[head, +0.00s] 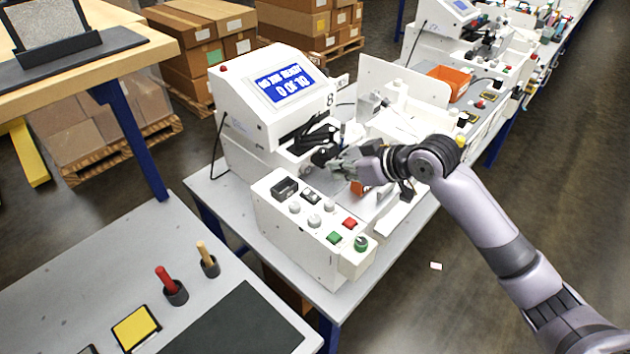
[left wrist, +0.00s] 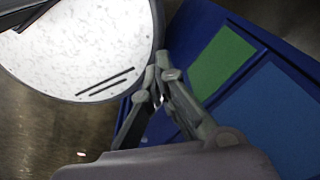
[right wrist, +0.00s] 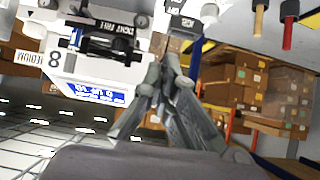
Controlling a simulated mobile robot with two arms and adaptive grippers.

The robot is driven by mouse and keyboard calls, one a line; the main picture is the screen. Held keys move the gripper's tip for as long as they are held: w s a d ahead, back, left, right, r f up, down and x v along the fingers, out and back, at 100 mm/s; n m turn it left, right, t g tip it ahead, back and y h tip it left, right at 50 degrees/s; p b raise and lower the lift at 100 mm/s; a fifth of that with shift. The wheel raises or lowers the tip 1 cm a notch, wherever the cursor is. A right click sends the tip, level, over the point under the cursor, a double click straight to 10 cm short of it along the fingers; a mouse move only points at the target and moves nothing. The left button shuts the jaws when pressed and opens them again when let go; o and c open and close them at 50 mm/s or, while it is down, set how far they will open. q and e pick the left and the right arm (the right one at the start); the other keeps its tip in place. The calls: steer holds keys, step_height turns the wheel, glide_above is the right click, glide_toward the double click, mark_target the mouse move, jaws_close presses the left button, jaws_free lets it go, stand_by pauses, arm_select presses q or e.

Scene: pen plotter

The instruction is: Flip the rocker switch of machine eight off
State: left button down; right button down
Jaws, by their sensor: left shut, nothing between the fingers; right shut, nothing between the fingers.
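Machine eight (head: 262,100) is a white unit with a lit blue screen and an "8" on its side; it also shows upside down in the right wrist view (right wrist: 75,45). My right gripper (head: 328,158) is shut and empty, above and behind the panel, apart from the rocker. In the right wrist view its fingertips (right wrist: 168,65) point toward a dark block (right wrist: 184,22). My left gripper (left wrist: 157,82) is shut and empty, seen only in the left wrist view.
More machines (head: 470,45) stand along the bench at the right. A grey table (head: 90,280) in front holds a red-handled tool (head: 168,282) and a yellow pad (head: 135,328). A round white speckled surface (left wrist: 85,45) is near my left gripper.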

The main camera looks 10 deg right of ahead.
steer(key=p, duration=0.2)
glide_above(314, 193)
steer(key=s, duration=0.1)
steer(key=f, duration=0.4)
steer(key=shift+d+f, duration=0.25)
steer(key=shift+d, duration=0.05)
steer(key=f, duration=0.1)
steer(key=f+p, duration=0.1)
steer(key=w+f, duration=0.1)
steer(key=shift+a+f, duration=0.2)
steer(key=shift+a, duration=0.1)
steer(key=shift+f+p, duration=0.4)
steer(key=shift+f, duration=0.25)
